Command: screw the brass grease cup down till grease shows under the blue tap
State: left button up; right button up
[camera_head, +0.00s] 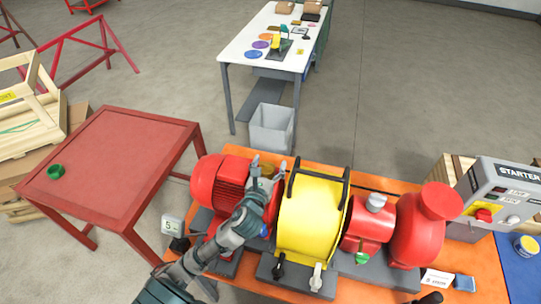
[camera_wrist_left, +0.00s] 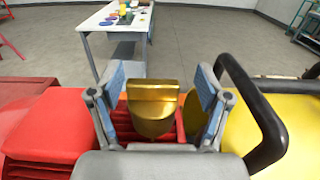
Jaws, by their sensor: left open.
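The brass grease cup (camera_wrist_left: 153,110) has a flat raised wing on top. It stands between the two spread fingers of my left gripper (camera_wrist_left: 155,95) in the left wrist view, with a gap on each side. In the head view the left gripper (camera_head: 267,165) reaches over the pump skid, between the red motor (camera_head: 217,182) and the yellow guard (camera_head: 312,208). The cup (camera_head: 266,171) shows there only in part, behind the fingers. A small blue part (camera_head: 265,230) shows beside my left arm; I cannot tell if it is the blue tap. No grease is visible. My right gripper is out of view.
Black handles (camera_head: 346,215) stand on the yellow guard close to the left gripper. A black lever (camera_head: 279,268), a white lever (camera_head: 317,276) and a green part (camera_head: 361,258) sit along the skid's front. A starter box (camera_head: 503,195) stands at right, a red table (camera_head: 110,165) at left.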

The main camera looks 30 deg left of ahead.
pick_arm(q)
jog(key=shift+s+a+r, duration=0.1)
jog(key=shift+s, duration=0.05)
jog(key=shift+s+a, duration=0.15)
jog(key=shift+c, duration=0.5)
jog(key=shift+a, duration=0.15)
jog(key=c, duration=1.1)
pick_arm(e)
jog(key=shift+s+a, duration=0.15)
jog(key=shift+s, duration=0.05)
pick_arm(q)
jog(key=shift+h, duration=0.3)
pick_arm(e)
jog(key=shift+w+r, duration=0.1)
